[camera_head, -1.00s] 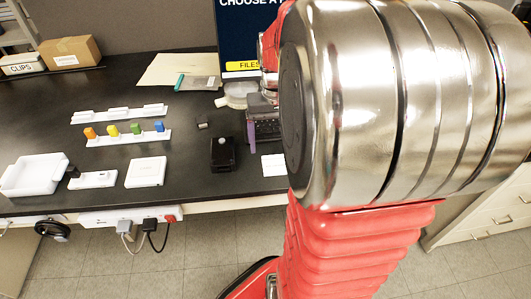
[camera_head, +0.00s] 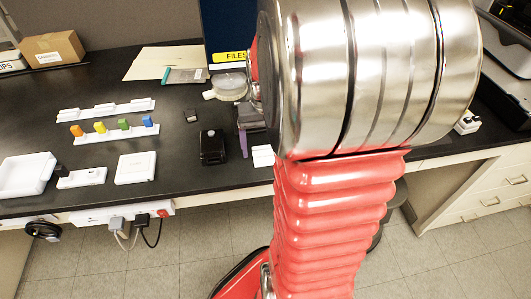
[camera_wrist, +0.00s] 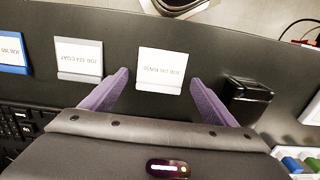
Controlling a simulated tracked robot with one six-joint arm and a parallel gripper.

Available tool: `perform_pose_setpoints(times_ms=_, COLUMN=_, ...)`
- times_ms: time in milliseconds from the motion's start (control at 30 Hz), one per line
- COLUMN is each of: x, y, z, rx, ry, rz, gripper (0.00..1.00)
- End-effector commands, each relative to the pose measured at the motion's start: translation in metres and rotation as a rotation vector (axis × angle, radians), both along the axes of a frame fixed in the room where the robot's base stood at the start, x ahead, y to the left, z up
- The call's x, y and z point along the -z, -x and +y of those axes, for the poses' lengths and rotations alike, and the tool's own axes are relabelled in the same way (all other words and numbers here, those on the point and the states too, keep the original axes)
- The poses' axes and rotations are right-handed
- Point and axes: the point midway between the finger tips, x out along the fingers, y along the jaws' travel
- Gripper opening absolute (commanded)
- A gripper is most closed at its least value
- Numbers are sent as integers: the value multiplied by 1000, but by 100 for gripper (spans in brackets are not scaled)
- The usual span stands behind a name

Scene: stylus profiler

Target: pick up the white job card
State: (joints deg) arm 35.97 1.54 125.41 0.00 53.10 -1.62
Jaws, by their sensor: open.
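The white job card (camera_wrist: 162,70) lies flat on the black bench, with its printed text upside down in the wrist view. It also shows in the head view (camera_head: 262,156), partly hidden by my arm. My gripper (camera_wrist: 160,80) is open, with one purple finger on each side of the card's near part. The fingers look apart from the card; their height above the bench is unclear. In the head view, one purple finger shows just left of the card.
A grey card (camera_wrist: 79,58) and a blue card (camera_wrist: 13,52) lie left of the white one. A black box (camera_wrist: 246,97) stands close to the right finger. A keyboard (camera_wrist: 22,122) is at the left. The bench edge is just beyond the cards.

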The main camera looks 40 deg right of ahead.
Motion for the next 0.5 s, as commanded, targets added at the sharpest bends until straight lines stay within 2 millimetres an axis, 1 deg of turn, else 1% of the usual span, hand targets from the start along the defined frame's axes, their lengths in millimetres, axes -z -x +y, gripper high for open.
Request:
perform_pose_setpoints(times_ms=400, x=-1, y=0, z=0, rx=0, ry=1, rz=-1, gripper=80)
perform_pose_setpoints(times_ms=433, x=-1, y=0, z=0, rx=0, ry=1, rz=-1, gripper=80)
perform_pose_setpoints(times_ms=500, x=-1, y=0, z=0, rx=1, ry=1, rz=-1, gripper=75)
